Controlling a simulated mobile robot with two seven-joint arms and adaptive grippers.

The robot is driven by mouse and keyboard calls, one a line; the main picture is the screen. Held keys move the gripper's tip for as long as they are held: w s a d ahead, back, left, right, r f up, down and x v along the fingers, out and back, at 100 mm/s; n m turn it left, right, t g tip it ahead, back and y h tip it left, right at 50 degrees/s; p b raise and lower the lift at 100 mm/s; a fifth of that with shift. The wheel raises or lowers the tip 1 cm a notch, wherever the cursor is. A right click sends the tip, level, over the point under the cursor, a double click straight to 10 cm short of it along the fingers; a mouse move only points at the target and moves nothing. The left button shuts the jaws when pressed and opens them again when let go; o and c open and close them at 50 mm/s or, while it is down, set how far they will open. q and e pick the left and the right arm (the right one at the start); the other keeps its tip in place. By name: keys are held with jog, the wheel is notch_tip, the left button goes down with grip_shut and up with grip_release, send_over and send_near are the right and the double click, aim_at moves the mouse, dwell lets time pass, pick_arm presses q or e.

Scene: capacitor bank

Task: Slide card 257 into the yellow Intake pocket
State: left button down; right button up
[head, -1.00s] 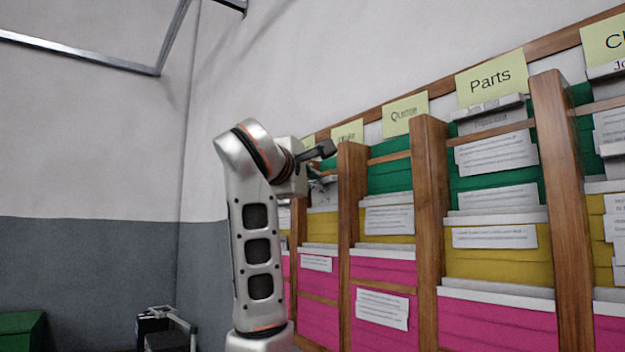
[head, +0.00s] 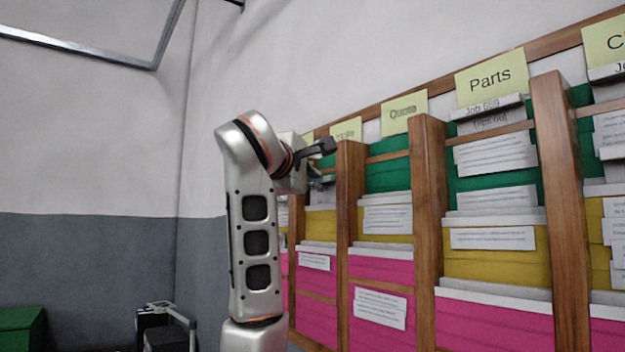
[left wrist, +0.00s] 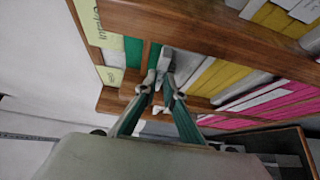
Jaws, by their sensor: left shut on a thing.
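My left gripper (head: 322,166) is at the upper part of the rack's far-left columns, in front of green pockets. In the left wrist view its two fingers (left wrist: 160,92) converge and are shut on a thin pale piece, seemingly the card (left wrist: 165,60); no number on it is legible. A sign that seems to read Intake (left wrist: 92,22) is at the upper left of that view. A yellow pocket (left wrist: 213,80) shows right of the fingertips, between two wooden dividers. In the head view a yellow pocket (head: 320,223) lies below the gripper. My right gripper is not in view.
Wooden dividers (head: 429,230) stand out between the columns, close beside the gripper. Columns marked Quote (head: 404,112) and Parts (head: 490,78) hold green, yellow and magenta pockets with papers.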

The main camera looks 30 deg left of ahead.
pick_arm(q)
jog(key=shift+f, duration=0.15)
jog(key=shift+f+b, duration=0.65)
jog(key=shift+f, duration=0.1)
jog(key=c, duration=2.1)
grip_release()
jog(key=shift+s, duration=0.15)
jog(key=s, duration=0.3)
jog(key=s+d, duration=0.1)
jog(key=s, duration=0.3)
jog(key=s+d, duration=0.1)
jog(key=s, duration=0.3)
jog(key=shift+s+d+r, duration=0.15)
jog(key=shift+s+r, duration=0.1)
